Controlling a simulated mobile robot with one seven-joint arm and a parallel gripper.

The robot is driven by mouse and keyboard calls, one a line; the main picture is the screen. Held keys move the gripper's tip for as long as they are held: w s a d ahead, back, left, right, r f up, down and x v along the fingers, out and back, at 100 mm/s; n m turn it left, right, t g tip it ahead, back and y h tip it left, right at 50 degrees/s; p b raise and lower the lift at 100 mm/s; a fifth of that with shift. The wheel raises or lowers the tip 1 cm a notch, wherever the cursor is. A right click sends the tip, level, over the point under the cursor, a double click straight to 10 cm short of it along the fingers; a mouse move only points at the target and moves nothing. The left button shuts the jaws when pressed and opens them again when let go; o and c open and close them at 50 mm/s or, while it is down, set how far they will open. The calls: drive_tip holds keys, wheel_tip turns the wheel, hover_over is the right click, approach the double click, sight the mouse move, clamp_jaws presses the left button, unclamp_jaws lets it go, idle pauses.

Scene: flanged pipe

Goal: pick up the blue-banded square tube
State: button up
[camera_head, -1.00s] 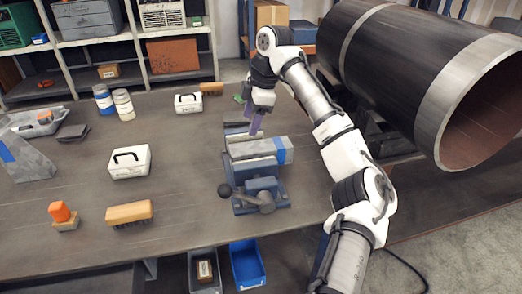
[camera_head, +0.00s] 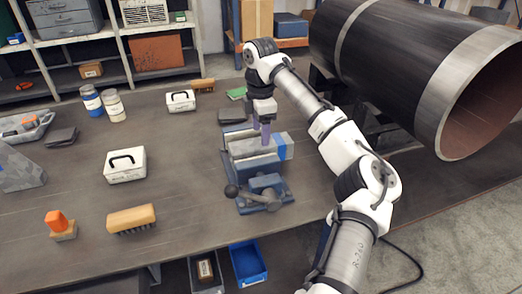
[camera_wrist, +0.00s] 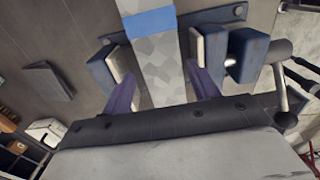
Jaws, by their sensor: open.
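The blue-banded square tube (camera_head: 243,148) is a mottled grey bar with a blue band near its right end. It lies across the blue-grey bench vise (camera_head: 262,193), between the vise jaws. The tube (camera_wrist: 163,65) runs up the middle of the wrist view, its blue band near the top. Vise jaws with pale pads stand on both sides of it. My gripper (camera_head: 261,134) is over the tube, pointing down. In the wrist view my gripper (camera_wrist: 162,82) is open, one purple finger on each side of the tube. Finger contact and depth cannot be told.
A white case (camera_head: 125,166), a wooden brush (camera_head: 131,219) and an orange-topped object (camera_head: 56,223) are on the table to the left. A dark flat box (camera_head: 232,116) lies behind the vise. A large pipe (camera_head: 430,70) is at right. The vise handle (camera_head: 256,196) sticks out in front.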

sight(260, 142)
drive_tip(key=shift+a+f+p, duration=0.1)
drive_tip(key=shift+f+p, duration=0.8)
drive_tip(key=shift+f, duration=2.1)
drive_tip(key=shift+r, duration=0.1)
drive_tip(key=c, duration=1)
